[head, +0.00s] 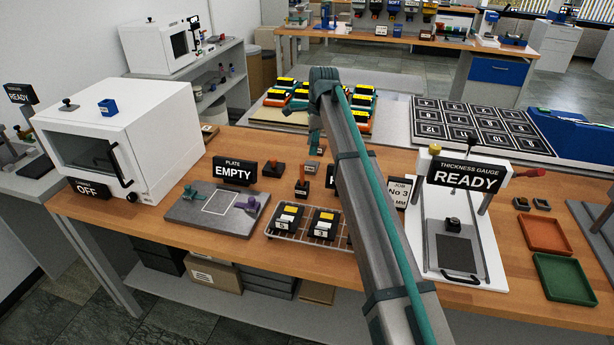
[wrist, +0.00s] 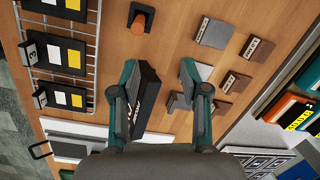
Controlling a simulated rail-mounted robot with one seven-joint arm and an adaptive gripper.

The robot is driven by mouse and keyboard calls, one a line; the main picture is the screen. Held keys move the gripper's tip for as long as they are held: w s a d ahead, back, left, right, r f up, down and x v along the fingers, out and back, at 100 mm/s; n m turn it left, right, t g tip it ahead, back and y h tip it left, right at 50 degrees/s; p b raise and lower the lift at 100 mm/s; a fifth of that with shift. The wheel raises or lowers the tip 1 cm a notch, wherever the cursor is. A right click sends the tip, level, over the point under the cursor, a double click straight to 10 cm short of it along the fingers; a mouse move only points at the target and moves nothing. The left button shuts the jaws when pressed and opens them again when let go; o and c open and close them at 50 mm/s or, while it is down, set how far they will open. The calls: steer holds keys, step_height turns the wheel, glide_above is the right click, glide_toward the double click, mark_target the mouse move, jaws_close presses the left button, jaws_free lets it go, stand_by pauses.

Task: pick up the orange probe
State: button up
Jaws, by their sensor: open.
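The orange probe (wrist: 138,24) stands upright on a small dark square base in the wrist view, near the top edge. In the head view it appears as a small orange upright piece (head: 302,183) on the wooden bench, left of my arm and behind the wire rack. My gripper (wrist: 158,70) is open and empty, with its two teal fingers spread above the bench. The probe is beyond the fingertips, slightly left of the gap, and touches neither finger. In the head view my gripper (head: 315,142) shows small, partly covered by my wrist.
A wire rack (head: 270,232) with black cartridges lies beside the probe. A black sign (wrist: 146,98) stands by the left finger. Several small labelled blocks (wrist: 235,82) lie right of the probe. A thickness gauge (head: 499,270) stands right of my arm.

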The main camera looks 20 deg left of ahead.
mark_target(302, 177)
steer(key=shift+m+h, duration=0.8)
steer(key=s+a, duration=0.1)
steer(key=s+a+f, duration=0.1)
steer(key=s, duration=0.1)
steer(key=shift+a+f, duration=0.1)
steer(key=shift+a, duration=0.1)
step_height(302, 177, down, 5)
steer(key=shift+f+p, duration=0.15)
steer(key=shift+p, duration=0.65)
steer(key=shift+s+f+p, duration=0.2)
steer(key=shift+f+p, duration=0.9)
steer(key=shift+f, duration=1.5)
jaws_close()
